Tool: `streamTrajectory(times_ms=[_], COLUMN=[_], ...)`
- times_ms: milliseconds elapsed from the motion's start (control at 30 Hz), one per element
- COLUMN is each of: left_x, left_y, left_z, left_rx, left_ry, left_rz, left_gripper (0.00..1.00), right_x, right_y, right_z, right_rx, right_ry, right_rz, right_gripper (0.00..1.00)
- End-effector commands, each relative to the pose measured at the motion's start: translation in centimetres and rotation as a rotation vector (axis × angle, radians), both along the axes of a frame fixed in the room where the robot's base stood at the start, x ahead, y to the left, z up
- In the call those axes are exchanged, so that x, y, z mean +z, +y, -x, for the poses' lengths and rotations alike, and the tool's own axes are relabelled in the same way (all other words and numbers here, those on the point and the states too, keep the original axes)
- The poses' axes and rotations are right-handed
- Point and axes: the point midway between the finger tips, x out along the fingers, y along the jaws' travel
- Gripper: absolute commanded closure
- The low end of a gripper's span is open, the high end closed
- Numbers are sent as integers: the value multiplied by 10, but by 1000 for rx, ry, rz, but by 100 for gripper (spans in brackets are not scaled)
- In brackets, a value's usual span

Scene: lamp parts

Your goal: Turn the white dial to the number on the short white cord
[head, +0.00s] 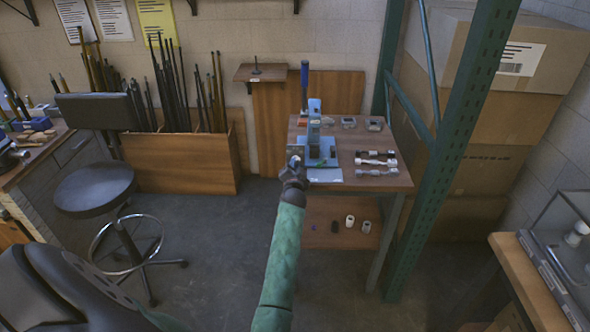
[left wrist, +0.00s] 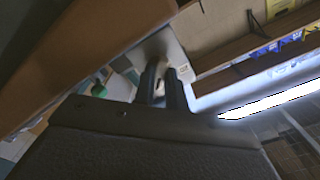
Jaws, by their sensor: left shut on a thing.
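My left gripper (head: 293,172) is at the front left edge of the small table, beside the blue-grey press-like stand (head: 314,132). It is shut on a small pale thing that looks like the white dial (head: 295,158), mostly hidden by the fingers. In the left wrist view the two dark fingers (left wrist: 161,88) reach a pale plate, and what is between them is hard to make out. Several cord bundles lie on the table's right side; a white one (head: 375,162) lies between darker ones. Any number on it is too small to read. My right gripper is not in view.
The small wooden table (head: 392,182) has a lower shelf with small white and dark pieces (head: 350,222). A green rack post (head: 445,130) and cardboard boxes (head: 490,60) stand close on the right. A stool (head: 95,190) stands left on open floor.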

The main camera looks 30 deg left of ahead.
Motion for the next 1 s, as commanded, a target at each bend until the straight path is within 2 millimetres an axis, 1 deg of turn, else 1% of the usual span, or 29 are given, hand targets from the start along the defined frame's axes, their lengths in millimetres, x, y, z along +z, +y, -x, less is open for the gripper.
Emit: streamTrajectory(times_ms=[33,133,433,467,500,567,867,1000], left_x=[-3,-2,-1,-1,-1,-1,-1,-3], left_y=[1,1,1,1,1,0,0,-6], left_z=[1,0,0,1,0,0,1,11], left_rx=[0,1,2,2,2,1,1,1], left_ry=[22,49,56,56,56,55,53,54], left_rz=[-33,-76,-86,-86,-86,-85,-86,-87], left_gripper=[100,100,100,83,76,65,65,65], right_x=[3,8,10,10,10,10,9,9], right_y=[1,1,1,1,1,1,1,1], right_z=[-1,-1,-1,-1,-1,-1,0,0], right_rx=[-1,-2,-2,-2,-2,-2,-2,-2], right_ry=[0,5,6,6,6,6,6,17], right_rz=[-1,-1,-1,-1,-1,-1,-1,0], right_gripper=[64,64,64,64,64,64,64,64])
